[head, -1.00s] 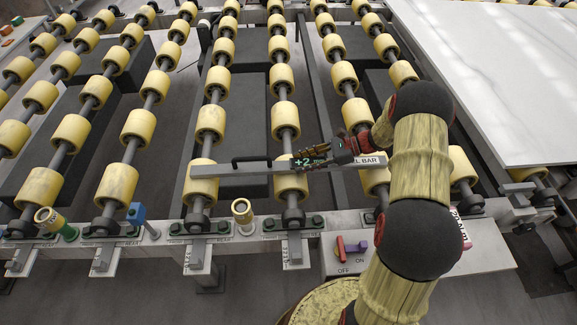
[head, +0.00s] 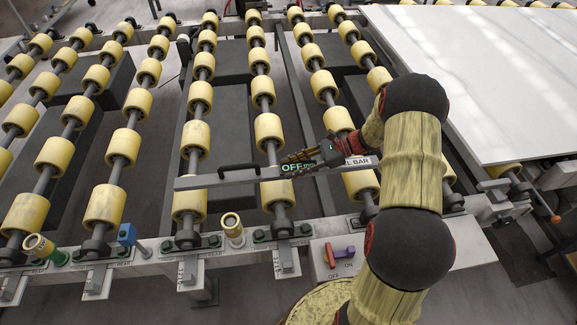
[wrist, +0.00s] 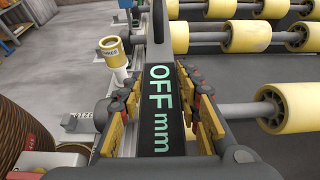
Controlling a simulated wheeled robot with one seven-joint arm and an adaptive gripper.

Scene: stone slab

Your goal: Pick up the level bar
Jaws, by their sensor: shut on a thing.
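The level bar (head: 236,179) is a long grey bar with a black handle near its left end and a label reading "BAR" at its right end. In the head view it lies across the yellow rollers or just above them; I cannot tell if it touches them. My gripper (head: 318,160) is shut on the bar right of its middle, around a dark display reading "OFF mm". In the wrist view the yellow-padded fingers of my gripper (wrist: 158,115) stand on both sides of the bar's display (wrist: 161,108). The bar's far end runs out toward the top.
Rows of yellow rollers (head: 200,97) on grey shafts fill the frame. A white stone slab (head: 490,80) lies at the right. Along the front rail are a brass-coloured cup (head: 232,228), a green-based cylinder (head: 42,247), a blue block (head: 127,234) and an ON/OFF switch (head: 340,254).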

